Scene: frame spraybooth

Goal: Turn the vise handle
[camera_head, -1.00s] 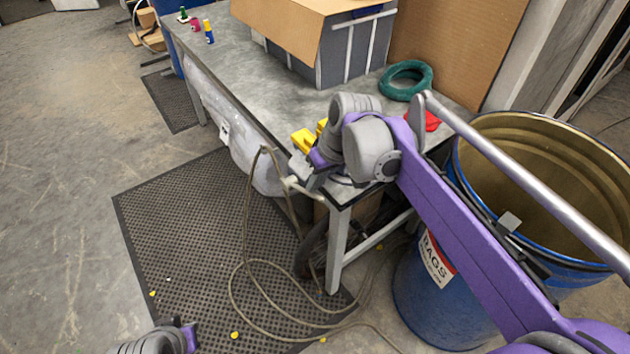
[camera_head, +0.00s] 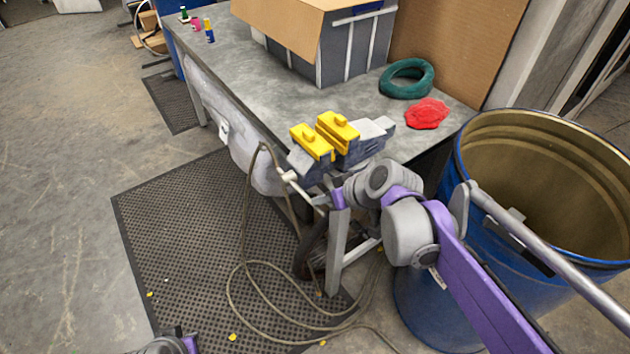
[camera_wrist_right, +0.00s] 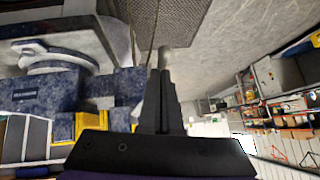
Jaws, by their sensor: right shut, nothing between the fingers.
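The vise (camera_head: 345,145), blue-grey with two yellow jaw blocks (camera_head: 338,127), sits on the near corner of the workbench. Its pale handle bar (camera_head: 291,177) shows at the vise's front, low and slanting. My right gripper (camera_head: 326,191) is beside the handle, just below the vise front; from here I cannot tell whether it touches the bar. In the right wrist view its dark fingers (camera_wrist_right: 161,80) are shut with nothing between them, and the blue vise body (camera_wrist_right: 65,88) lies to the left. My left gripper is out of view; only part of the left arm shows at the bottom edge.
A blue drum (camera_head: 430,300) stands right of the bench corner, close to my right arm. On the bench (camera_head: 225,75) are a red rag (camera_head: 427,114), a green ring (camera_head: 391,88) and a grey crate (camera_head: 345,55). A hose (camera_head: 245,270) loops over the black floor mat (camera_head: 170,230).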

